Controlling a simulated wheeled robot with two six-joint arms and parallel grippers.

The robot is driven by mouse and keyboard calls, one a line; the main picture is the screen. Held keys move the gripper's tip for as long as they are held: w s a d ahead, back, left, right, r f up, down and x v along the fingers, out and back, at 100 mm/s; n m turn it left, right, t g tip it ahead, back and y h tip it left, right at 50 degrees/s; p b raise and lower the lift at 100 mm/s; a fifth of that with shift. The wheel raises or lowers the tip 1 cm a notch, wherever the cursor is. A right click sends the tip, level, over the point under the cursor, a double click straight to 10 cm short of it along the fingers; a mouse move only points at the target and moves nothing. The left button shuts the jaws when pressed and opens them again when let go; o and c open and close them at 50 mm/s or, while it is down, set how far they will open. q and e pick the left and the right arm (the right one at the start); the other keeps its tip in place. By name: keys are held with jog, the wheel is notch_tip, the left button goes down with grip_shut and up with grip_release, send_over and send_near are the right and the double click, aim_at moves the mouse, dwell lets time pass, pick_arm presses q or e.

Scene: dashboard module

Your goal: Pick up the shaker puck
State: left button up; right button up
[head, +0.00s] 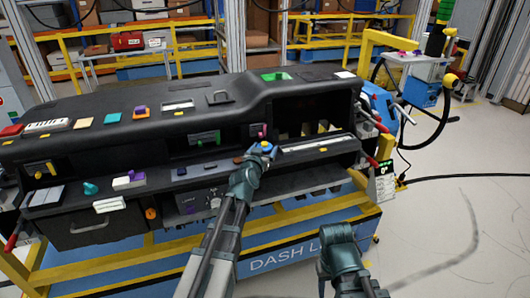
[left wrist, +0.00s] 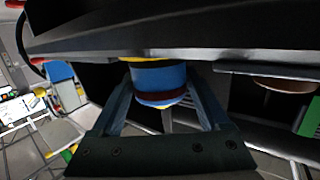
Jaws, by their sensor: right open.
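A small round blue puck with a dark red band (left wrist: 158,82) is between the two fingers of my left gripper (left wrist: 160,92) in the left wrist view. It has a bit of yellow at its top edge and is most likely the shaker puck. The fingers flank it closely; whether both press on it is unclear. In the head view my left gripper (head: 264,150) is at the dashboard's middle ledge, with a bit of blue and yellow at its tips. My right gripper (head: 338,232) is open and empty, low in front of the dashboard's right part.
The black dashboard (head: 230,105) carries several small coloured parts on its top and ledge. A dark dashboard edge (left wrist: 200,45) runs close above the fingers in the left wrist view. A yellow-framed blue stand (head: 290,252) is below. Open floor (head: 450,235) lies at the right.

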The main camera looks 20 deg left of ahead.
pick_arm(q)
grip_shut()
jog(key=shift+r, duration=0.1)
pick_arm(e)
jog(key=shift+r, duration=0.15)
